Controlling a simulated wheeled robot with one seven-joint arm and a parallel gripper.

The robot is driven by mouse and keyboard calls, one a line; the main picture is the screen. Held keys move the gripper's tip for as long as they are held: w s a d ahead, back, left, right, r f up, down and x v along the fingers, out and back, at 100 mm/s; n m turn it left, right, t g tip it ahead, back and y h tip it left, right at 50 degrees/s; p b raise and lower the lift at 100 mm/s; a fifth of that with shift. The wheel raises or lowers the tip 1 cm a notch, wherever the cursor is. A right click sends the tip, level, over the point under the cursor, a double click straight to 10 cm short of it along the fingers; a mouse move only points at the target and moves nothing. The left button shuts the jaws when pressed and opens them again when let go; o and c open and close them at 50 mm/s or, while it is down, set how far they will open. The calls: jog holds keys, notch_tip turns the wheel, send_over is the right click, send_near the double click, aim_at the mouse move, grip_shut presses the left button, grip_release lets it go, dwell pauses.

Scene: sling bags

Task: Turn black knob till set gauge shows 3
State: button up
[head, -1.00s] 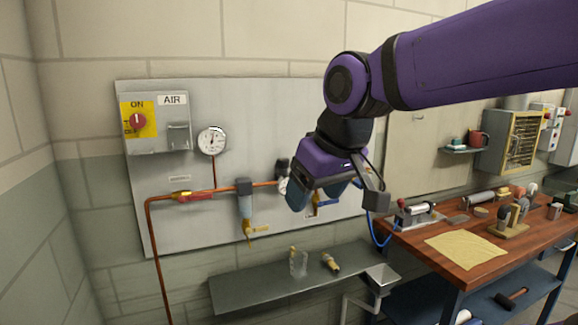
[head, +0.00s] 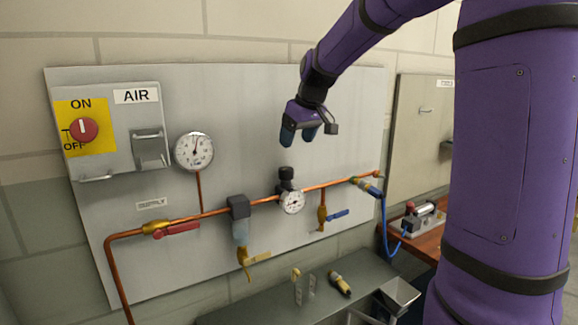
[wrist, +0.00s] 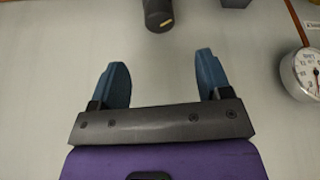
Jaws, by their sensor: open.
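The black knob (head: 286,173) stands on top of the regulator on the copper pipe, in the middle of the wall panel. The set gauge (head: 291,201), small, round and white-faced, is just below it; its reading is too small to tell. My gripper (head: 298,137) is open and empty, above the knob and apart from it, with blue fingers pointing down. In the wrist view the knob (wrist: 157,14), with a small yellow mark, shows at the top edge, beyond and between the fingertips (wrist: 160,64). The set gauge is out of the wrist view.
A larger supply gauge (head: 194,151) is at left, also in the wrist view (wrist: 305,72). A shelf (head: 240,310) lies below.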

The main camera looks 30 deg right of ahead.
aim_at(287, 168)
jog(key=x, duration=1)
jog(key=shift+w+f, duration=0.2)
jog(key=shift+f, duration=0.15)
jog(key=shift+c, duration=0.2)
jog(key=c, duration=0.9)
